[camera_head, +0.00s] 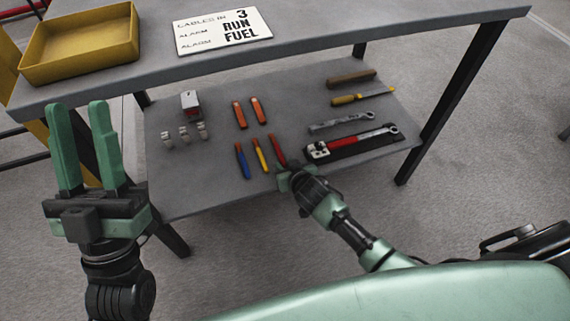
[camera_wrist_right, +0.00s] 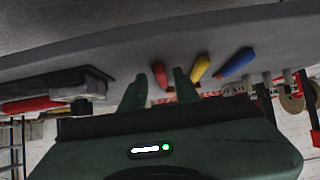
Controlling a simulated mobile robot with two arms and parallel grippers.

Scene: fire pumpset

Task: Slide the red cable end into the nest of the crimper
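The red cable end (camera_head: 278,149) lies on the lower shelf at the right end of a row with a yellow and a blue one. My right gripper (camera_head: 285,178) is at the shelf's front edge by its near end. In the right wrist view, the red cable end (camera_wrist_right: 160,75) shows between the open fingers (camera_wrist_right: 158,92), with visible gaps; I see no grip on it. A red, black and silver tool (camera_head: 350,143), probably the crimper, lies to the right on the shelf; its nest is too small to make out. My left gripper (camera_head: 77,106) is open and empty, left of the shelf.
The yellow cable end (camera_head: 260,154) and blue one (camera_head: 242,160) lie close beside the red one. Behind are two orange-red pieces (camera_head: 239,114), a small box (camera_head: 190,104) and silver fittings (camera_head: 185,134). A wrench (camera_head: 340,121) lies behind the tool. The upper tabletop (camera_head: 320,30) overhangs the shelf.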

